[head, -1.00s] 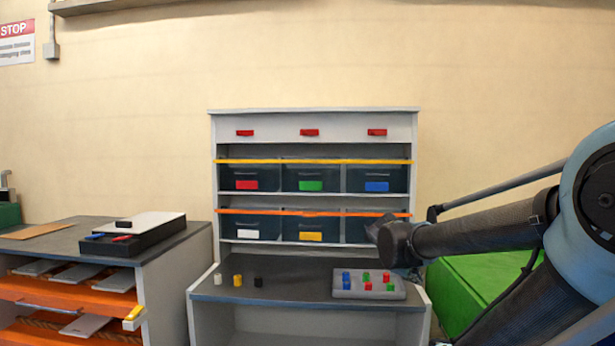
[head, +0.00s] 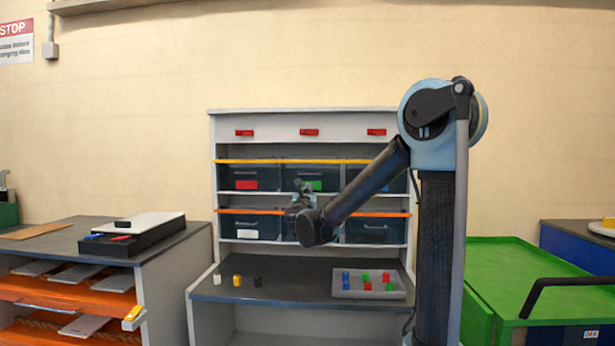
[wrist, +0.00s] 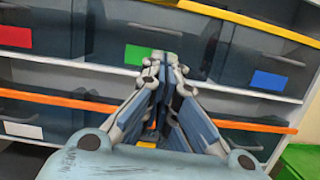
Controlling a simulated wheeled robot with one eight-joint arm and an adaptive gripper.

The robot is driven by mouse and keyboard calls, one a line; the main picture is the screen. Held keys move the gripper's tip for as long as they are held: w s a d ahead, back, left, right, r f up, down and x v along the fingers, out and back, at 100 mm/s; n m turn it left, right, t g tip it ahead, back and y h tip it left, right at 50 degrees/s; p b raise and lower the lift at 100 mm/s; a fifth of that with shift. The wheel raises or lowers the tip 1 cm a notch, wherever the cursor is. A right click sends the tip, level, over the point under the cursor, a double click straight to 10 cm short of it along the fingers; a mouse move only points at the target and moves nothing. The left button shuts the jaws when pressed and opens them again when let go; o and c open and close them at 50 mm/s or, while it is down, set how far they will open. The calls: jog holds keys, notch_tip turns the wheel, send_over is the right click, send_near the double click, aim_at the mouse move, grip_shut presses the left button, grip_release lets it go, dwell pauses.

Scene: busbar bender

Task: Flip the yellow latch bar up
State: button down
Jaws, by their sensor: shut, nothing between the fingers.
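The yellow latch bar (head: 250,161) runs level across the top front of the upper row of bins in the shelf unit. In the wrist view the yellow bar (wrist: 250,22) crosses the upper right corner at a slant. My gripper (head: 303,186) is in front of the shelf, just below the yellow bar near its middle, by the green-labelled bin. In the wrist view my gripper (wrist: 164,60) has its fingertips together with nothing between them. The fingertips appear apart from the yellow bar. My arm hides part of the bins and bar right of centre.
An orange bar (head: 250,211) runs across the lower row of bins. The bins carry coloured labels, such as a red one (head: 246,185). A grey tray of coloured blocks (head: 340,294) and several small pegs sit on the shelf's worktop. A green cart (head: 500,260) stands at right.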

jog(key=shift+a+r+n, duration=0.1)
jog(key=shift+a+n, duration=0.2)
jog(key=shift+a, duration=0.3)
jog(key=w+r, duration=0.6)
jog(key=w, duration=0.3)
jog(key=shift+w+d+r, duration=0.2)
jog(key=shift+w+d, duration=0.05)
jog(key=shift+w, duration=0.15)
